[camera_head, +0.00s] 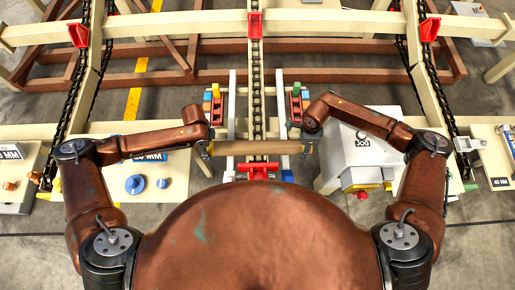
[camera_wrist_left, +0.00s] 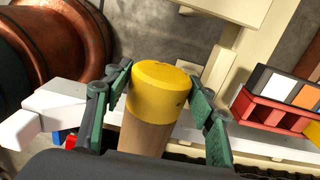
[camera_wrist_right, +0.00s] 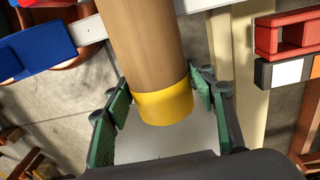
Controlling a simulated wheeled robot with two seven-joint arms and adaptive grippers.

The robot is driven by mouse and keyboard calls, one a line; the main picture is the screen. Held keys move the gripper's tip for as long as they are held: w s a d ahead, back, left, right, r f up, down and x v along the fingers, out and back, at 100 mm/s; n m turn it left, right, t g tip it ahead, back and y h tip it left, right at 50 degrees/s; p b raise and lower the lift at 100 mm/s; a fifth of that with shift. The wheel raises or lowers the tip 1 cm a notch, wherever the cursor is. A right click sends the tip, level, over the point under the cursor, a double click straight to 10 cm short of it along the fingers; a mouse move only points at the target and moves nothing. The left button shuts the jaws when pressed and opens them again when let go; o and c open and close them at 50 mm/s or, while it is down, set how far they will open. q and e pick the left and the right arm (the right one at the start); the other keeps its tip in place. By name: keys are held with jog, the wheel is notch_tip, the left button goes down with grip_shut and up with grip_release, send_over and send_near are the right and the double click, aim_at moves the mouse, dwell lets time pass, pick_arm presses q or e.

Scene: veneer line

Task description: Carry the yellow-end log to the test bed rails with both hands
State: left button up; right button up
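The log (camera_head: 257,147) is tan and lies level, crosswise above two white rails (camera_head: 232,92). I cannot tell whether it touches them. Both its ends are yellow: one shows in the left wrist view (camera_wrist_left: 160,88), the other in the right wrist view (camera_wrist_right: 163,105). My left gripper (camera_head: 209,149) has its green-padded fingers closed against both sides of the left end. My right gripper (camera_head: 306,147) has its fingers closed against both sides of the right end. The fingertips bear near the yellow bands.
A red bracket (camera_head: 258,171) stands just in front of the log. A chain conveyor (camera_head: 256,75) runs away between the rails. Red racks with coloured blocks stand beside the rails (camera_head: 217,103). A grey-white cabinet (camera_head: 365,150) is close to my right arm. A cream table (camera_head: 110,185) is at left.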

pick_arm(q)
jog(key=shift+o, duration=1.2)
jog(key=shift+r, duration=0.1)
pick_arm(e)
jog(key=shift+o, duration=1.2)
jog(key=shift+r, duration=0.1)
jog(key=shift+a, duration=0.1)
pick_arm(q)
jog(key=r, duration=1.1)
jog(key=shift+w+r, duration=0.2)
jog(key=shift+r, duration=0.2)
pick_arm(e)
jog(key=r, duration=1.2)
jog(key=shift+w, duration=0.2)
pick_arm(q)
jog(key=shift+r, duration=0.1)
